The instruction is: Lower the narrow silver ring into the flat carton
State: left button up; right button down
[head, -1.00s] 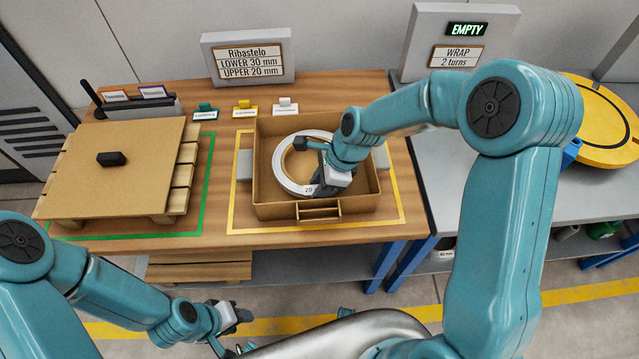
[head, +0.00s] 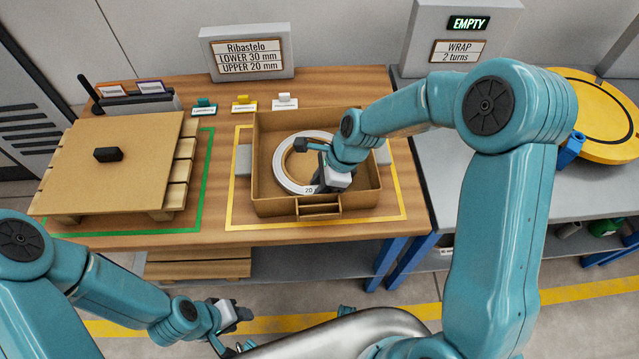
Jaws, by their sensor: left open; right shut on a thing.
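The narrow silver ring (head: 291,183), marked "20", lies within the walls of the flat carton (head: 262,207); whether it touches the carton's floor I cannot tell. The carton is open-topped and stands inside a yellow outline on the wooden table. My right gripper (head: 318,168) reaches into the carton from the right and is shut on the ring's right side; the fingers partly cover the ring. My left gripper (head: 240,316) is open and empty, low in front of the table.
A pallet with a cardboard sheet (head: 75,165) and a black block (head: 108,154) stands left, in a green outline. Small coloured tags (head: 244,106) and a sign (head: 250,55) are behind the carton. A yellow turntable (head: 590,140) is at right.

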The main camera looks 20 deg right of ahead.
jog(key=shift+f, duration=0.1)
jog(key=c, duration=0.7)
grip_release()
jog(key=shift+c, duration=0.2)
jog(key=p+v, duration=0.1)
jog(key=v, duration=1.5)
jog(key=shift+r, duration=0.25)
jog(key=shift+s, duration=0.2)
